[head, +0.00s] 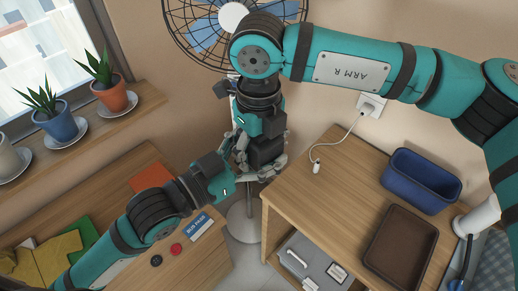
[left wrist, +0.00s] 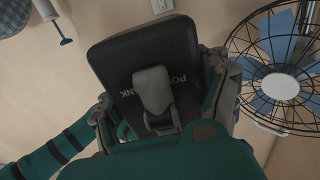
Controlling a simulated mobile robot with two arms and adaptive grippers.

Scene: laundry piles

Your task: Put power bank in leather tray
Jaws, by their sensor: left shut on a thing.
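In the left wrist view a dark, flat power bank (left wrist: 108,62) with partly covered pale lettering sits between the fingers of my left gripper (left wrist: 160,108). The gripper is shut on it. In the head view my left gripper (head: 238,160) is in front of the fan stand, left of the wooden desk. I cannot make out the power bank there among the overlapping arm parts. My right gripper (head: 262,168) hangs down right beside the left one; its fingers are too crowded to read. The brown leather tray (head: 374,254) lies empty on the desk, toward its front right.
A blue bin (head: 434,203) stands behind the tray. A white charger cable (head: 316,153) trails onto the desk. An open drawer (head: 284,272) holds small items below the desk edge. A fan (head: 185,25) stands behind my arms. Left are a low cabinet (head: 122,185) and potted plants (head: 112,93).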

